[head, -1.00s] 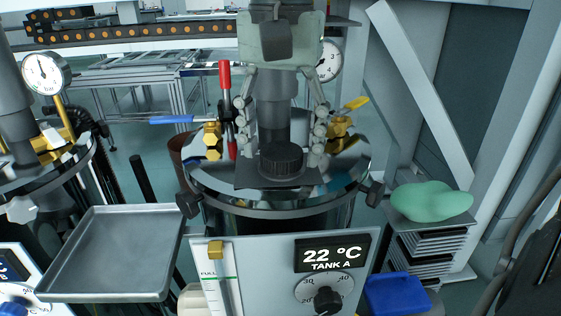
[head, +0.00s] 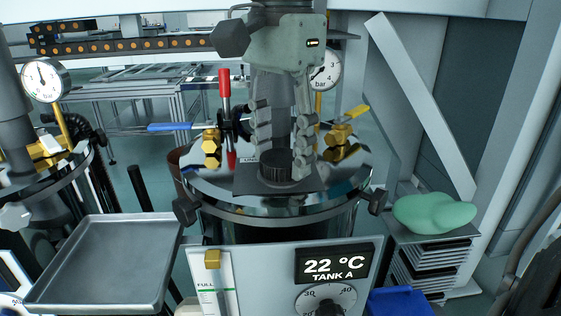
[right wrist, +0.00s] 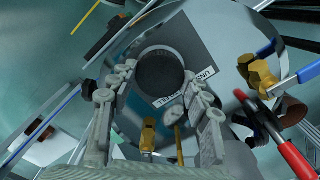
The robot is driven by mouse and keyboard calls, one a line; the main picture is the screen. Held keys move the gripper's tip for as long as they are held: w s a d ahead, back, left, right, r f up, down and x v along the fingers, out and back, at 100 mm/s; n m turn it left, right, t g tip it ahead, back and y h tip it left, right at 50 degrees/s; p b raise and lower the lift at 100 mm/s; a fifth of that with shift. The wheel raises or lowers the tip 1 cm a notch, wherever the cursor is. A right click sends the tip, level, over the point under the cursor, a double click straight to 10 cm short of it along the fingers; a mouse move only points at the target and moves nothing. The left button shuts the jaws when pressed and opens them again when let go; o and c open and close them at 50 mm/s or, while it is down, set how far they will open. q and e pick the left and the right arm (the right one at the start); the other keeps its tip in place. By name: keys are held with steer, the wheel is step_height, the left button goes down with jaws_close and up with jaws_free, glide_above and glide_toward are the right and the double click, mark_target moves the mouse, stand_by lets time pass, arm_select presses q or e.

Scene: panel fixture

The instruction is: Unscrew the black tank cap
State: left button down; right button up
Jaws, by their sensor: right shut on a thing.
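The black tank cap (head: 284,168) is a round ribbed cap on a dark square plate (head: 245,186) on top of the shiny tank lid (head: 215,183). My right gripper (head: 283,164) points straight down over it, with one finger on each side, shut on the cap. In the right wrist view, the cap (right wrist: 160,72) shows as a dark disc between the fingertips of the gripper (right wrist: 158,82). Labels lie on the plate beside it; one seems to read "UNSCREW". The cap appears seated on the plate. My left gripper is not in view.
A gauge (head: 326,70) is behind. An empty metal tray (head: 105,262) is at left. A green lumpy object (head: 434,212) lies at right.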

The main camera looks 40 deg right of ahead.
steer(key=shift+c, duration=0.4)
steer(key=shift+r+n+p, duration=0.1)
steer(key=shift+n+p, duration=0.2)
steer(key=shift+n, duration=0.2)
steer(key=shift+n+p, duration=0.4)
steer(key=shift+n, duration=0.8)
steer(key=shift+n+p, duration=0.6)
steer(key=shift+n, duration=1.1)
